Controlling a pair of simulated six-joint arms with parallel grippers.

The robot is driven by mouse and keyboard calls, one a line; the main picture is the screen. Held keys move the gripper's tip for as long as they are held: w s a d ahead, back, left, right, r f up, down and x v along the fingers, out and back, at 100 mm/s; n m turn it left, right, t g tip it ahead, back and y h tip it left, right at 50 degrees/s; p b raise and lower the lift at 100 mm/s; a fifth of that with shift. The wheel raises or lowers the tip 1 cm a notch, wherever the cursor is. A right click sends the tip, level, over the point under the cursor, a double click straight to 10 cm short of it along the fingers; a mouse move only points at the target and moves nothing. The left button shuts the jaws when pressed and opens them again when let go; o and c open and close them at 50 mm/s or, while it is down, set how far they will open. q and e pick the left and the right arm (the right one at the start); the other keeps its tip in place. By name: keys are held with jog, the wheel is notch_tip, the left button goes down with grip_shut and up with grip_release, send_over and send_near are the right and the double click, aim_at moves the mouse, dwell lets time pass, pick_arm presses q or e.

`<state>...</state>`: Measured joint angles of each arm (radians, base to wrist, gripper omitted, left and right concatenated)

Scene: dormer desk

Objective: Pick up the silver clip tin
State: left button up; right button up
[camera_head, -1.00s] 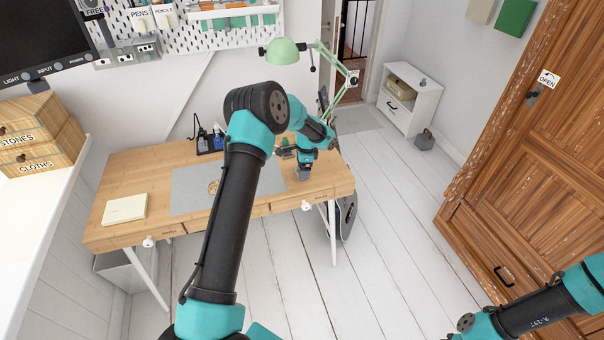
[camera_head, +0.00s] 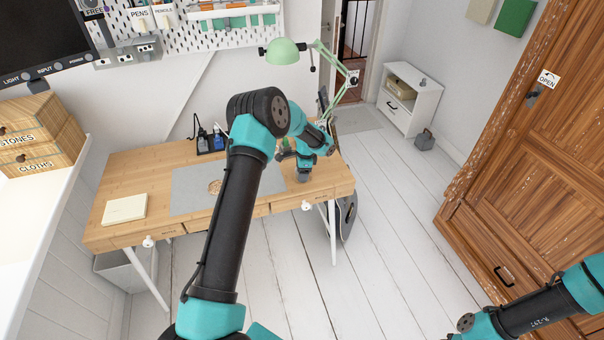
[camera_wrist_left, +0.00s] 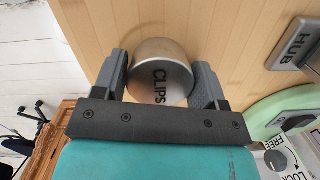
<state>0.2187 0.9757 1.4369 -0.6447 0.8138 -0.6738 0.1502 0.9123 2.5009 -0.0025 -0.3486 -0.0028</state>
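The silver clip tin (camera_wrist_left: 163,72) is a short round metal can with "CLIPS" on the face towards the camera in the left wrist view. The two dark fingers of my left gripper (camera_wrist_left: 160,75) are on either side of it and appear to touch its sides. In the head view my left gripper (camera_head: 304,174) is low over the right end of the wooden desk (camera_head: 150,170). The tin cannot be made out there. My right arm shows at the lower right of the head view, but its gripper is out of view.
A green lamp (camera_head: 283,51) rises behind the desk's right end. A grey mat (camera_head: 190,190) and a cream notepad (camera_head: 125,209) lie to the left. A plate marked "HUB" (camera_wrist_left: 298,45) is near my gripper in the left wrist view.

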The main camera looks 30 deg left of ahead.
pick_arm(q)
jog(key=c, duration=0.5)
jog(key=shift+r, duration=0.6)
jog(key=shift+s+d+r, duration=0.1)
jog(key=shift+r, duration=0.5)
jog(key=shift+s+d+r, duration=0.1)
jog(key=shift+r, duration=0.5)
jog(key=s+d+r, duration=0.1)
jog(key=s+d, duration=0.7)
jog(key=s, duration=0.5)
jog(key=shift+r, duration=0.2)
jog(key=shift+s, duration=0.1)
